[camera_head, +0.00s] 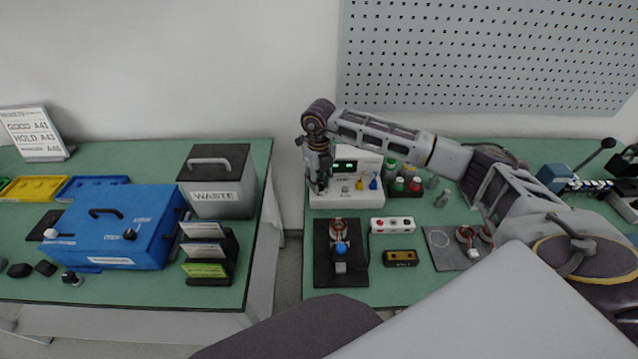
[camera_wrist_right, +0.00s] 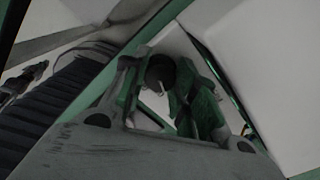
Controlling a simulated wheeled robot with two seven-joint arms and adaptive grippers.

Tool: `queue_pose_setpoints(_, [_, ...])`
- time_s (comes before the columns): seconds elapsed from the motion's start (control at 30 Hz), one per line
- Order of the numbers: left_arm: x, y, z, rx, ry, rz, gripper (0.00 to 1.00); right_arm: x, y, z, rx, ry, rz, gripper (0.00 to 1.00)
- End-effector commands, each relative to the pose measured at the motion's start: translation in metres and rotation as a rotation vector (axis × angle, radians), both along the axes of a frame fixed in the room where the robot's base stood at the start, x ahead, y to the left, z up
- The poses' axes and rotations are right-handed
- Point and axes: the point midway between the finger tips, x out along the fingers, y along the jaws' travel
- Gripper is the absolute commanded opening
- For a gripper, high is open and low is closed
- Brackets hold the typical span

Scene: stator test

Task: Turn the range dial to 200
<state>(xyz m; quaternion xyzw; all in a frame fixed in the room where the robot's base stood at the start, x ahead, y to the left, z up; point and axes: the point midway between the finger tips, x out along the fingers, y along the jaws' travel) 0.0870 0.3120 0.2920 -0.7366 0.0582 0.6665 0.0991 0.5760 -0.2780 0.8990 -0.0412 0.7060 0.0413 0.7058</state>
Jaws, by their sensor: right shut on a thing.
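The white tester (camera_head: 345,195) with a lit green display stands near the back of the right green table. My right gripper (camera_head: 319,184) points down at the left part of its front panel and covers that part. In the right wrist view, a round black dial (camera_wrist_right: 160,70) with a pale pointer line sits between the fingertips of my right gripper (camera_wrist_right: 166,84), which is shut on it. The scale marks around the dial cannot be read, so its setting cannot be told. My left gripper is not in view.
Blue and yellow knobs or plugs (camera_head: 373,184) sit right of my gripper on the panel. Red and green buttons (camera_head: 407,186) stand to the right. A black mat (camera_head: 322,273) with a small motor part lies in front. A waste bin (camera_head: 217,205) and blue box (camera_head: 120,225) stand on the left table.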

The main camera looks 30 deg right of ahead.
Motion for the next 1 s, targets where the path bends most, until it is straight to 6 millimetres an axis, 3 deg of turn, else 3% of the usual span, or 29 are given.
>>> queue_pose_setpoints(0.47, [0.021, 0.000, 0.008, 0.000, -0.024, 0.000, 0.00, 0.000, 0.000, 0.001, 0.000, 0.000, -0.252, 0.13])
queue_pose_setpoints(1.0, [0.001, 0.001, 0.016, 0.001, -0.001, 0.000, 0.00, 0.000, 0.000, 0.001, 0.000, 0.000, -0.563, 0.13])
